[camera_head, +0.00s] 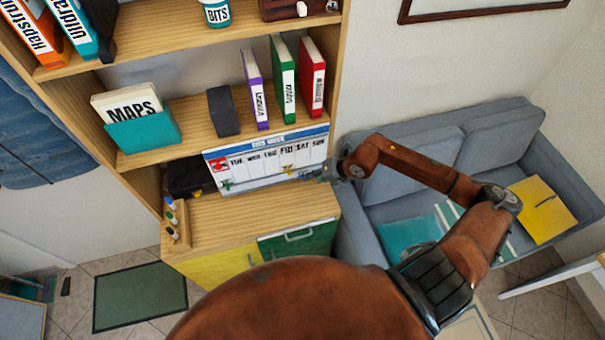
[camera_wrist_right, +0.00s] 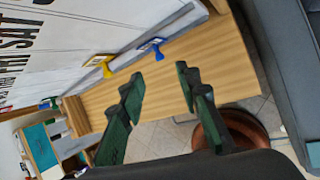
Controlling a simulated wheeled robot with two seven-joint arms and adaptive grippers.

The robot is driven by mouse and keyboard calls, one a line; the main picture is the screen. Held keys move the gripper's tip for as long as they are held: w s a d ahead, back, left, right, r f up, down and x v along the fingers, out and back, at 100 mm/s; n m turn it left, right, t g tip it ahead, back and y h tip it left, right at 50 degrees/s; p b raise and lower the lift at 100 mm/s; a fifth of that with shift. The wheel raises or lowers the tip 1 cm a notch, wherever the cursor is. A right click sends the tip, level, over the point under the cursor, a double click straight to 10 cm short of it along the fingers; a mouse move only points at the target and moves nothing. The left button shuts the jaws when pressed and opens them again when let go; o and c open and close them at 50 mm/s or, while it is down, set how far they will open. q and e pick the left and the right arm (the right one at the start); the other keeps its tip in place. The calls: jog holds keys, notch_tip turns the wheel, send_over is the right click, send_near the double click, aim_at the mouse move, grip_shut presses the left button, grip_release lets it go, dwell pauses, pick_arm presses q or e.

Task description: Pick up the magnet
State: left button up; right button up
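A white weekly board (camera_head: 262,172) with a blue header leans on the wooden shelf. Small magnets sit along its lower edge: a blue magnet (camera_wrist_right: 152,46), a yellow magnet (camera_wrist_right: 104,64) and, farther off, a green magnet (camera_wrist_right: 50,103). Which one the task means I cannot tell. A red piece (camera_head: 219,165) shows on the board's left part. My right gripper (camera_head: 328,172) is at the board's right end; in the right wrist view (camera_wrist_right: 160,80) its dark green fingers are apart with nothing between them. The blue magnet lies just beyond the fingertips. My left gripper is not in view.
The wooden top (camera_head: 245,213) in front of the board is mostly bare, with a marker holder (camera_head: 176,228) at its left end. A black box (camera_head: 188,178) stands beside the board. A grey sofa (camera_head: 390,195) is at the right.

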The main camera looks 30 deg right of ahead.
jog(key=x, duration=0.5)
jog(key=shift+w+d+f+p, duration=0.15)
jog(key=shift+w+f+p, duration=0.1)
jog(key=shift+w+p, duration=0.2)
jog(key=shift+c, duration=0.4)
grip_shut()
